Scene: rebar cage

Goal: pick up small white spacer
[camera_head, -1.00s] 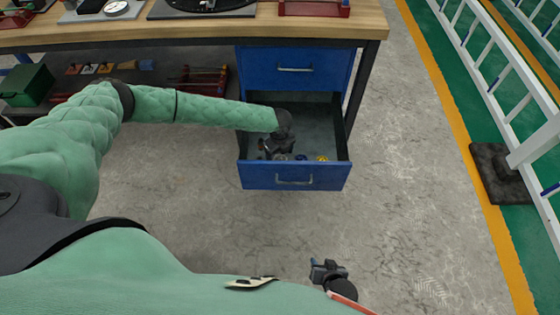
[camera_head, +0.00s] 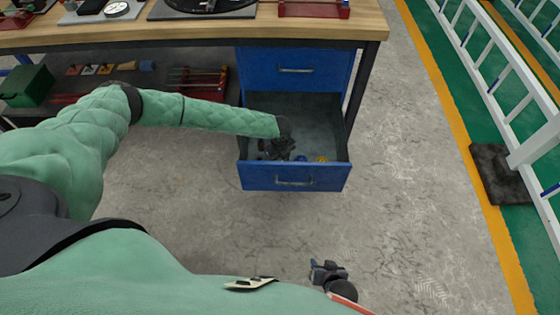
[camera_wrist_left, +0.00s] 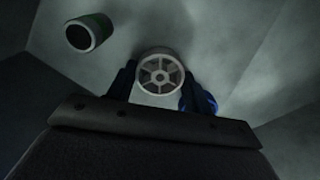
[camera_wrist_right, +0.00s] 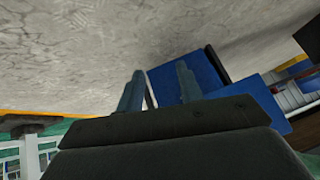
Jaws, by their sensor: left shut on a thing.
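The small white spacer (camera_wrist_left: 159,72), a round wheel-like piece with spokes, sits between the fingers of my left gripper in the left wrist view. My left gripper (camera_head: 277,152) is inside the open blue drawer (camera_head: 258,177) and is shut on the spacer. In the head view the spacer is hidden by the gripper. My right gripper (camera_head: 326,269) is out over the floor, well in front of the drawer. Its fingers stand apart with nothing between them in the right wrist view (camera_wrist_right: 160,88).
A dark piece with a green band (camera_wrist_left: 88,33) and a blue piece (camera_wrist_left: 200,101) lie near the spacer. A yellow piece (camera_head: 321,159) lies at the drawer's right. The drawer walls surround my left gripper. The workbench (camera_head: 200,36) stands behind; the floor in front is clear.

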